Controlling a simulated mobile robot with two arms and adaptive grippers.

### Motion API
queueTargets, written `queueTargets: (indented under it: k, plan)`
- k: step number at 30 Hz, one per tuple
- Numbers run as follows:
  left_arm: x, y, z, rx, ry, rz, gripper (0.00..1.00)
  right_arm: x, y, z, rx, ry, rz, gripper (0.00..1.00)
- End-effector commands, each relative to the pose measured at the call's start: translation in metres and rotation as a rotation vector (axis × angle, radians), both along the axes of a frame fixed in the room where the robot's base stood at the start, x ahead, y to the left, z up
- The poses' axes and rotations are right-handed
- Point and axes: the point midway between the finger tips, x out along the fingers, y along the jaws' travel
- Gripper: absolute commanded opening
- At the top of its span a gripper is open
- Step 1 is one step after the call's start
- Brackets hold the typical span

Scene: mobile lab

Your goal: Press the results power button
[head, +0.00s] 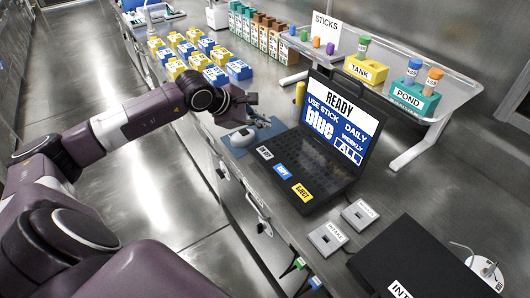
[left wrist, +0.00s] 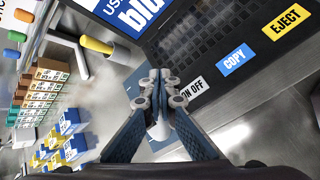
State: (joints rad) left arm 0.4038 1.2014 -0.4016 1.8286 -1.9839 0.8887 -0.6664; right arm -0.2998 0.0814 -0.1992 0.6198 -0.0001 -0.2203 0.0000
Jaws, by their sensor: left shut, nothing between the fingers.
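An open black laptop (head: 318,150) stands on the steel bench, its screen reading READY, USE STICK blue, DAILY, WEEKLY. Along its front-left edge are a white ON OFF label (head: 265,153), a blue COPY label (head: 282,171) and a yellow EJECT label (head: 302,192). In the left wrist view the ON OFF label (left wrist: 191,90) is just right of my fingertips and partly hidden by them. My left gripper (head: 256,118) is shut and empty, above the blue mat left of the laptop. Its fingertips meet in the left wrist view (left wrist: 163,90). My right gripper is out of view.
A grey mouse (head: 242,138) lies on the blue mat (head: 268,130) under my gripper. A raised rack (head: 395,88) holds sticks and blocks at the back. Small switch boxes (head: 328,237) and a black case (head: 425,265) lie right.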

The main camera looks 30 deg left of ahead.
Motion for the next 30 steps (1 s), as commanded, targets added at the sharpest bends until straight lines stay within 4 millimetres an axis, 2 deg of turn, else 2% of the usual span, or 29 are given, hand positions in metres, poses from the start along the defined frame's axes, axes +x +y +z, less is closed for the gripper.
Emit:
queueTargets:
  k: [8, 14, 25, 27, 30]
  plan:
    - [0.0, -0.001, -0.002, -0.005, -0.001, 0.0, 0.0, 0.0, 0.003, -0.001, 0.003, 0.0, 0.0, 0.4]
    - [0.0, -0.002, -0.014, -0.007, 0.0, -0.001, 0.0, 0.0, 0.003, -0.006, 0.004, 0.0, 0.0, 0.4]
    - [0.0, -0.002, -0.065, -0.008, 0.001, 0.0, 0.0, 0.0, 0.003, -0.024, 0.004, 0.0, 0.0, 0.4]
    - [0.0, -0.002, -0.078, -0.007, 0.0, -0.001, 0.0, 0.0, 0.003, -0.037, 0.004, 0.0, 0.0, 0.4]
    - [0.0, -0.002, -0.086, -0.006, -0.001, 0.0, 0.0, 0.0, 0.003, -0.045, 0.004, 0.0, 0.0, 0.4]
